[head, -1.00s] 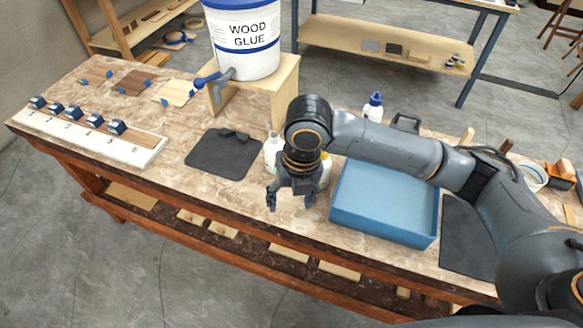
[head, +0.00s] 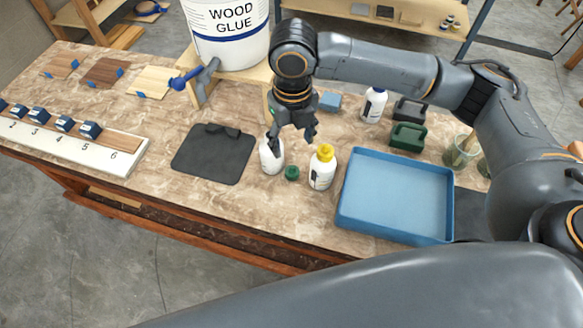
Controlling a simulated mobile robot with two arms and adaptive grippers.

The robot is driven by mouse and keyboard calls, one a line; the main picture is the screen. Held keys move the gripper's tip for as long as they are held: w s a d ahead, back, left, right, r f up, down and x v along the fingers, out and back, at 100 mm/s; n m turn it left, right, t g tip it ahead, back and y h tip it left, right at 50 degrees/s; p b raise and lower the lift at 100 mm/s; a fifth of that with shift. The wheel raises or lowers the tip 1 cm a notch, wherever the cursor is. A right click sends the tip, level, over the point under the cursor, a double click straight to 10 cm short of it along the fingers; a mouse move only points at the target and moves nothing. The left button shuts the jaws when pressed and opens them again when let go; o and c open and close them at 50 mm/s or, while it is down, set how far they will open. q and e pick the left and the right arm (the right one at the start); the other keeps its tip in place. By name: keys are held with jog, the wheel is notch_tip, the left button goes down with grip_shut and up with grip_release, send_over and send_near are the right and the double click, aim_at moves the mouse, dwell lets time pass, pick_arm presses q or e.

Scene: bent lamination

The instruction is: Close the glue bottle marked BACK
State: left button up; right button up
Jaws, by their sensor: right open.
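A white bottle (head: 272,160) without a visible cap stands on the bench right of the black mat. A green cap (head: 292,173) lies on the bench beside it. A white bottle with a yellow cap (head: 322,168) stands just to the right, and a white bottle with a blue cap (head: 375,104) stands farther back. No label can be read as BACK. My right gripper (head: 293,141) is open and empty, pointing down. Its left finger overlaps the top of the uncapped bottle in the picture, hiding it; whether they touch cannot be told. My left gripper is out of view.
A blue tray (head: 398,235) is right of the bottles. The black mat (head: 205,165) is left. A wood glue bucket (head: 228,35) sits on a wooden stand behind. A green block-like item (head: 408,137) and a glass jar (head: 459,152) are behind the tray.

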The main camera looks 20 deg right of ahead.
send_over(292, 167)
jog(key=s, duration=0.1)
notch_tip(292, 167, down, 8)
jog(key=shift+s+a+r+p, duration=0.15)
jog(key=shift+p, duration=0.2)
jog(key=shift+f, duration=0.65)
jog(key=f, duration=0.2)
jog(key=w+f+p, duration=0.1)
jog(key=f, duration=0.1)
jog(key=shift+w+d+f, duration=0.1)
jog(key=shift+d+f, duration=0.05)
jog(key=shift+d, duration=0.05)
jog(key=shift+f, duration=0.35)
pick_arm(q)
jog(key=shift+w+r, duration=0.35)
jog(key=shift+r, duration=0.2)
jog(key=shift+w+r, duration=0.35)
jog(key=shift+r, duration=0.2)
